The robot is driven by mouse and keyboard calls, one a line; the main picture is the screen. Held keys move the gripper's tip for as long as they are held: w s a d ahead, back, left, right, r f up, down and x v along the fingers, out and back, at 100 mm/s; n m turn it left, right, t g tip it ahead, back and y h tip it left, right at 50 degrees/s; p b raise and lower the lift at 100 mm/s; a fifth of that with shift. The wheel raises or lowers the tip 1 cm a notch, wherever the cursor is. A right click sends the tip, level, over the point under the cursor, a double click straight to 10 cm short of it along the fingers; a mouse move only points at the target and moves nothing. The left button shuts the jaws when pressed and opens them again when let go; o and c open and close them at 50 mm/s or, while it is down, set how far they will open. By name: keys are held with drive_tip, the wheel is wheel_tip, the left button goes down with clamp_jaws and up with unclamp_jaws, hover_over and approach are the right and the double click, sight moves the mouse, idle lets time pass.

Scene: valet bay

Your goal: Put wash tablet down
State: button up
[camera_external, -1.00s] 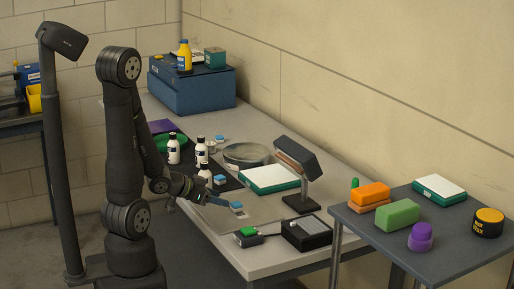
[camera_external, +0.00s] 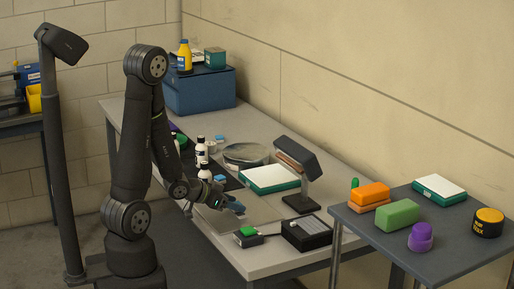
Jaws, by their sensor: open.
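My gripper (camera_external: 232,206) is open, low over the grey flat plate (camera_external: 258,215) near the front of the long table. A small blue-and-white wash tablet that showed on this plate earlier is now mostly or fully hidden at the gripper; I cannot tell whether the fingers touch it. Another blue-and-white tablet (camera_external: 220,180) lies on the dark mat behind the gripper. A further one (camera_external: 220,139) lies farther back.
White-capped bottles (camera_external: 202,152) stand close behind my arm. A lamp-like stand (camera_external: 302,200), a green-and-white box (camera_external: 269,179), a green-button box (camera_external: 247,237) and a black box (camera_external: 306,232) surround the plate. A side table (camera_external: 375,245) holds sponges and a tin.

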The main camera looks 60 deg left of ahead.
drive_tip(key=c, duration=1.1)
drive_tip(key=shift+c, duration=0.2)
drive_tip(key=shift+r, duration=0.15)
